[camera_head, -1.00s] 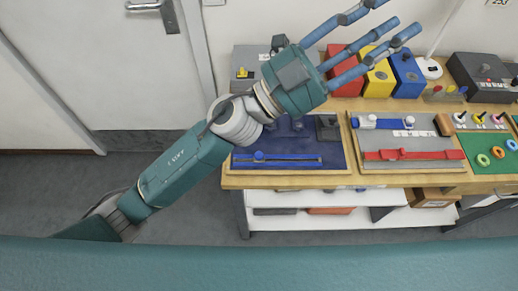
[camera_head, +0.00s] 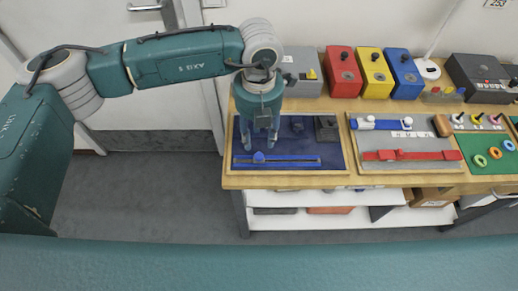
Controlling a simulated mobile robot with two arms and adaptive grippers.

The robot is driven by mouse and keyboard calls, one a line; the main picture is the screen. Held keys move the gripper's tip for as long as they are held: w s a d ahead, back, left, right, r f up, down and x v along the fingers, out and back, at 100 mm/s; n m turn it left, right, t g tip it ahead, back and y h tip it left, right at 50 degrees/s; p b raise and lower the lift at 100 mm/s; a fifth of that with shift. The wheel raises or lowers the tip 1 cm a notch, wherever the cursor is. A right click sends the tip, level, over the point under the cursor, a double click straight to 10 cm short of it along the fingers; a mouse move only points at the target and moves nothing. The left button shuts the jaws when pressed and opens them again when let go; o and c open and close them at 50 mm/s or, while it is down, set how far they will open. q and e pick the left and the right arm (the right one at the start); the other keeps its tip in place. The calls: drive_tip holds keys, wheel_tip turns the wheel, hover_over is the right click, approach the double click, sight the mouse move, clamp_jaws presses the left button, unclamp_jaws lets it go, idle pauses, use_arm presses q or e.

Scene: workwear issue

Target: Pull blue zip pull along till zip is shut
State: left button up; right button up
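The blue zip (camera_head: 298,161) lies left to right along the front of a dark blue mat on the wooden table. Its round blue zip pull (camera_head: 259,156) stands near the left end of the strip. My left gripper (camera_head: 261,146) points down over the mat, just behind the pull in the picture. Its fingers look spread with a gap between them, and I see nothing held. Whether the fingertips touch anything cannot be told. My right gripper is not in view.
A red box (camera_head: 343,75), a yellow box (camera_head: 375,72) and a blue box (camera_head: 404,73) stand at the back. A grey board (camera_head: 400,145) with blue and red sliding parts lies to the right. Coloured rings lie on a green mat (camera_head: 470,142). A shelf is below.

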sight(259, 156)
use_arm(q)
wheel_tip(259, 156, down, 7)
drive_tip(key=shift+f+p, duration=0.1)
drive_tip(key=shift+p, duration=1.05)
drive_tip(key=shift+f, duration=0.5)
drive_tip(key=shift+d, duration=0.1)
clamp_jaws()
